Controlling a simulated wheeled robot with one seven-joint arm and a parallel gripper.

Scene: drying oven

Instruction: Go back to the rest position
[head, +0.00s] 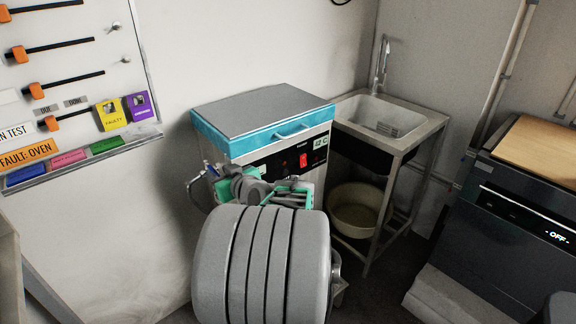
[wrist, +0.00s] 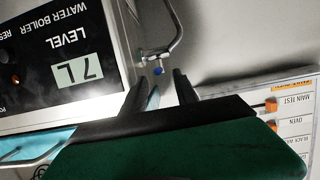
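My gripper (wrist: 160,84) shows in the wrist view with its two dark fingers apart and nothing seen between them. Beyond the fingertips is a thin metal tap (wrist: 172,47) with a blue tip, apart from the fingers as far as I can tell. My grey arm (head: 262,262) stands in front of the water boiler (head: 265,108) in the head view and covers its lower front. In that view the gripper is mostly hidden behind the arm links, near the boiler's left side.
The boiler's panel reads 7L (wrist: 80,70) in the wrist view. A whiteboard (head: 140,75) with orange sliders hangs at left. A sink (head: 385,115) with a bucket (head: 358,210) below stands behind right. A dark appliance (head: 525,225) reading OFF is at far right. Some floor shows between.

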